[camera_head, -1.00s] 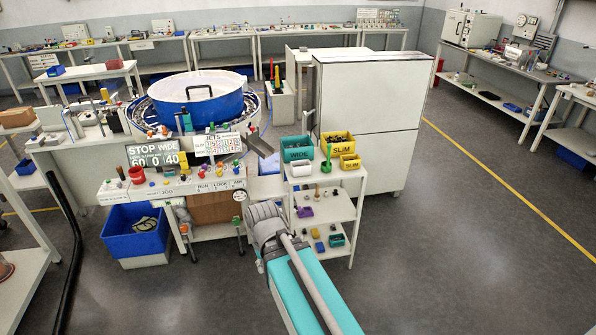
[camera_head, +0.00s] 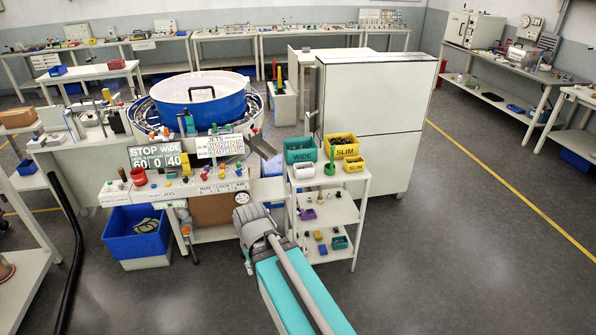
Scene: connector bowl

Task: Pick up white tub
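A small white tub (camera_head: 304,171) stands on the top shelf of the white cart (camera_head: 335,187), at its front left. It is in front of the teal WIDE bin (camera_head: 299,150). A green object (camera_head: 329,168) stands just right of it. My arm, with a grey joint and a teal link, shows at the lower middle, left of the cart's front. My gripper cannot be made out; the arm's far end is out of sight.
Yellow SLIM bins (camera_head: 342,146) stand on the cart's right half. Lower shelves hold small coloured parts. A control console (camera_head: 215,185) with a blue bowl (camera_head: 199,98) is left of the cart. A tall white cabinet (camera_head: 375,95) stands behind. Floor on the right is clear.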

